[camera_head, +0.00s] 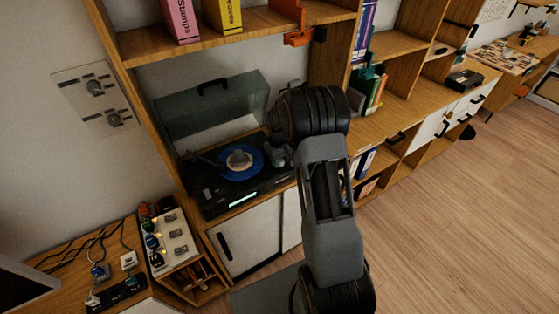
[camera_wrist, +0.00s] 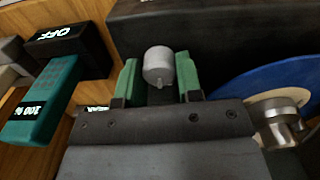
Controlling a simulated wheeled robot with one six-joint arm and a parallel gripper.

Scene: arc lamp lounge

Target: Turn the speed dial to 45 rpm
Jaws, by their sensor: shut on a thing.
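The turntable (camera_head: 207,207) sits on the shelf in the head view, with a blue record (camera_head: 228,173) on it and its smoky lid (camera_head: 205,105) raised behind. In the wrist view, a grey cylindrical knob (camera_wrist: 158,62), apparently the speed dial, stands between the green fingertips of my gripper (camera_wrist: 158,83). My gripper is shut on this knob. A small pointed mark shows on the knob's lower edge. No speed marking around it is readable. In the head view my arm hides the turntable's right end and the knob.
The blue record (camera_wrist: 270,90) and a metal part (camera_wrist: 278,121) lie close to the right of my gripper. A shelf (camera_head: 230,45) hangs above the turntable.

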